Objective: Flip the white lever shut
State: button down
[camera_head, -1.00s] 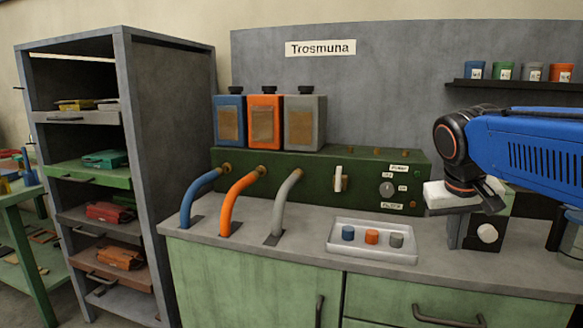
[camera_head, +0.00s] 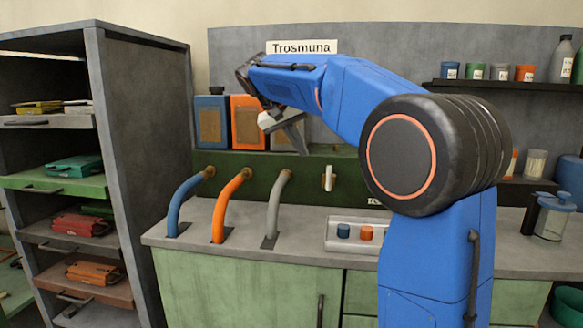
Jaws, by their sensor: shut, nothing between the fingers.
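The white lever (camera_head: 328,178) stands upright on the front of the dark green panel box (camera_head: 240,162), right of the grey pipe. My gripper (camera_head: 301,146) is up and to the left of the lever, in front of the grey canister, and apart from the lever in the picture. It is shut with nothing in it. My blue arm hides the right part of the panel, where the knob and labels are.
A blue pipe (camera_head: 187,198), an orange pipe (camera_head: 224,202) and a grey pipe (camera_head: 275,200) curve from the panel into the counter. A white tray (camera_head: 335,248) holds small coloured caps. A blue canister (camera_head: 211,123) and an orange canister (camera_head: 236,140) stand behind. Jars line a shelf (camera_head: 500,85).

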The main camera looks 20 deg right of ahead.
jog(key=shift+w+a+r, duration=0.15)
jog(key=shift+w+a, duration=0.35)
jog(key=shift+w, duration=0.05)
jog(key=shift+w+a+r, duration=0.15)
jog(key=shift+w+a, duration=0.3)
jog(key=shift+w, duration=0.05)
send_near(329, 176)
jog(key=w+f, duration=0.3)
jog(key=f, duration=0.2)
jog(key=shift+d+r, duration=0.25)
jog(key=shift+d, duration=0.85)
jog(key=shift+s+d+r, duration=0.1)
jog(key=shift+s+d, duration=0.1)
